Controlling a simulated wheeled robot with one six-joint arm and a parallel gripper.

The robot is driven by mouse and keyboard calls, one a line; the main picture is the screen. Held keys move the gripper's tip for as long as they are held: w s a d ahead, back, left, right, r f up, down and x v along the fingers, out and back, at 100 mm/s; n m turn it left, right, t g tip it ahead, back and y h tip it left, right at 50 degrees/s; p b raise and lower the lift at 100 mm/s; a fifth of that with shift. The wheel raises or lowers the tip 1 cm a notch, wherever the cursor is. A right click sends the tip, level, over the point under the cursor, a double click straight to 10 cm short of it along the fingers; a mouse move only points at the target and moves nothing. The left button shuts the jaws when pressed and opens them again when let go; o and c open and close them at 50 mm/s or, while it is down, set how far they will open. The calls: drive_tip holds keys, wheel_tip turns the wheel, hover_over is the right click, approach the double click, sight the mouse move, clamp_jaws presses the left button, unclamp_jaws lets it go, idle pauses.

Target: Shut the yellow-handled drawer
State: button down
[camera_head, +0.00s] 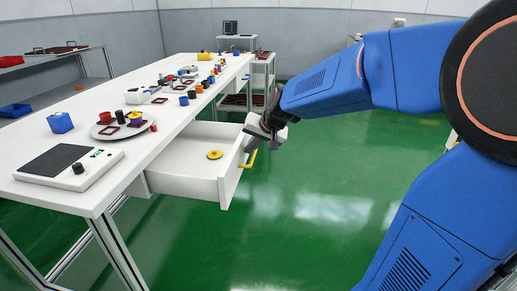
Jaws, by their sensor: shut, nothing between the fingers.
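The white drawer (190,188) stands pulled out from under the white table, on its right side. Its yellow handle (248,160) is on the front face, which points right. A small round yellow piece (214,155) lies inside on the drawer floor. My gripper (254,146) is shut and empty, at the drawer's front beside the handle. It overlaps the upper front edge in the picture; I cannot tell whether it touches the drawer or the handle. My gripper hides part of the front face.
A shelf with trays (60,49) stands at the left. The green floor (310,190) right of the drawer is clear.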

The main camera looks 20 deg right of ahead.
hover_over(189, 158)
drive_tip(key=d, duration=0.1)
drive_tip(key=shift+s, duration=0.25)
drive_tip(key=shift+w+a, duration=0.3)
drive_tip(key=shift+a, duration=0.2)
drive_tip(key=shift+r, duration=0.15)
drive_tip(key=shift+r, duration=0.1)
